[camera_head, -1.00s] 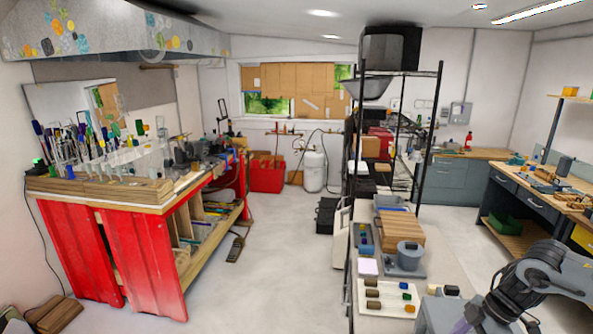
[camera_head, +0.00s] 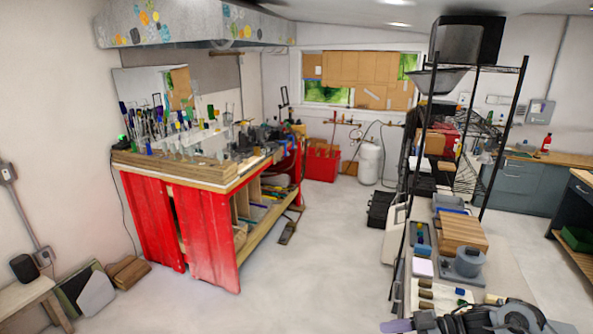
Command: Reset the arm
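One of my arms comes in from the bottom right, over the near end of the right-hand worktop (camera_head: 508,281). Its dark grey links reach left along the bottom edge. The end of this arm, my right gripper (camera_head: 410,326), is small, partly cut off by the frame and hard to make out. A purple-grey piece shows at its left end; I cannot tell if it is a finger or something held. My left gripper is not in view. Several thin rods and coloured tools (camera_head: 165,120) stand upright on the red bench (camera_head: 205,225) at the left.
A pale tray (camera_head: 450,306) with small dark and coloured pieces lies close beside the arm. A wooden block (camera_head: 462,233) and grey pot (camera_head: 467,262) stand behind it. A black shelf rack (camera_head: 505,140) rises further back. The middle floor (camera_head: 320,250) is clear.

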